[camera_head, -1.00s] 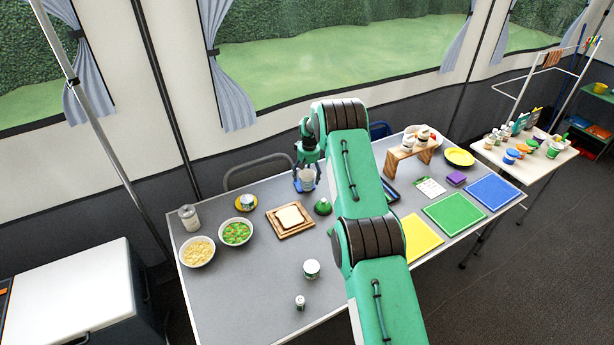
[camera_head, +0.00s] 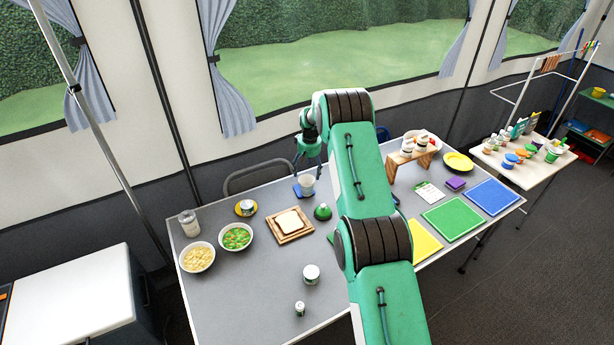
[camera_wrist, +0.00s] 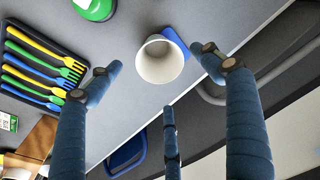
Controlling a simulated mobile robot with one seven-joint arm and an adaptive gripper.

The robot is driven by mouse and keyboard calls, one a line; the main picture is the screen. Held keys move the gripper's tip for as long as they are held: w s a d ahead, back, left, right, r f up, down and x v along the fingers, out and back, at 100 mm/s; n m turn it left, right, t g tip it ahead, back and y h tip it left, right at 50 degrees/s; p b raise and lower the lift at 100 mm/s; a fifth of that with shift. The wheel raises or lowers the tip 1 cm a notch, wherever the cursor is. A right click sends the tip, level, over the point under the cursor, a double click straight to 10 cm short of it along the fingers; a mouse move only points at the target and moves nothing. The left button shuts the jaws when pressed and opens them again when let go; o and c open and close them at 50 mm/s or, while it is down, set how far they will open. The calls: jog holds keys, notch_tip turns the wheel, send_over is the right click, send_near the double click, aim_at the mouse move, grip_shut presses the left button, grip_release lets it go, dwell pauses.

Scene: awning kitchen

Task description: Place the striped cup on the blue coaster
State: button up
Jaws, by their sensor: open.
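The cup (camera_head: 306,185), pale with no clear stripes visible, stands upright near the table's back edge. The blue coaster (camera_head: 297,191) shows at its left; the cup hides part of it, and I cannot tell how fully the cup rests on it. In the wrist view the cup's open top (camera_wrist: 160,62) faces me, with a blue corner of the coaster (camera_wrist: 178,43) beyond it. My gripper (camera_head: 308,169) is open above the cup. Its fingers (camera_wrist: 160,86) are spread around the cup in the wrist view, apart from it.
A green domed item (camera_head: 322,212) and a sandwich board (camera_head: 289,227) stand close by. Two food bowls (camera_head: 236,237) are at left. A cutlery tray (camera_wrist: 40,66) and a wooden riser (camera_head: 408,165) lie to the other side. A chair (camera_head: 250,178) stands behind the table.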

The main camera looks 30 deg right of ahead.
jog(key=shift+s+r, duration=0.15)
jog(key=shift+r, duration=1.1)
jog(key=shift+s+r, duration=0.1)
jog(key=shift+r, duration=1.1)
